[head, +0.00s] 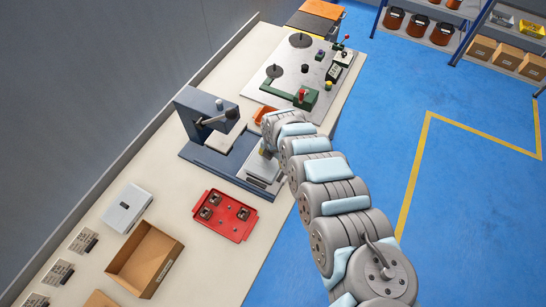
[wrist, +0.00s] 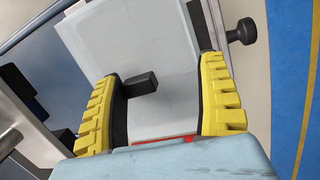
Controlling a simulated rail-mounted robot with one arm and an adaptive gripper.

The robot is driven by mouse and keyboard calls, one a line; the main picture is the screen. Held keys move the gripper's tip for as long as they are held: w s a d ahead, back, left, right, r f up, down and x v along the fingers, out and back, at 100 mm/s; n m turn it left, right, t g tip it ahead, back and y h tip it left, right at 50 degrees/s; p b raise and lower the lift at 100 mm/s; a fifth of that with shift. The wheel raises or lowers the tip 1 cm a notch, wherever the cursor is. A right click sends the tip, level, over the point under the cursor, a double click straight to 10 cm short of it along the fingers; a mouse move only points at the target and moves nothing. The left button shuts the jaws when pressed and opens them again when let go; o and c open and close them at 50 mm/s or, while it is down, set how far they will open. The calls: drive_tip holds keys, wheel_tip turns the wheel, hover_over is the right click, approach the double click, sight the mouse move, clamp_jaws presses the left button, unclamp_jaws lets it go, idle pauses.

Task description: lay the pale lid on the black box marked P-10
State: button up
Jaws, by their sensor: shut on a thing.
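My gripper (wrist: 165,95) has its yellow fingers on either side of a pale, flat piece (wrist: 165,112), which looks like the pale lid. They are shut on it. A short black block (wrist: 140,84) shows beside the left finger; I cannot tell whether it belongs to the lid. In the head view my gripper (head: 266,152) is low over the pale bed of the grey-blue press, and my arm hides part of it. I cannot make out a black box marked P-10, and no such marking is readable.
The grey-blue press (head: 207,118) stands close to the left of my gripper. A red tray (head: 225,215) with metal parts, a white box-like piece (head: 125,207) and an open cardboard box (head: 145,258) lie nearer. A winding plate (head: 300,75) stands beyond. A black knob (wrist: 241,31) projects close by.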

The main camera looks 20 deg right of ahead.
drive_tip(key=shift+f+b, duration=0.45)
drive_tip(key=shift+f, duration=0.15)
idle(1.0)
drive_tip(key=o, duration=0.9)
drive_tip(key=shift+r+p, duration=2.85)
drive_tip(key=shift+r, duration=0.7)
drive_tip(key=shift+f, duration=0.1)
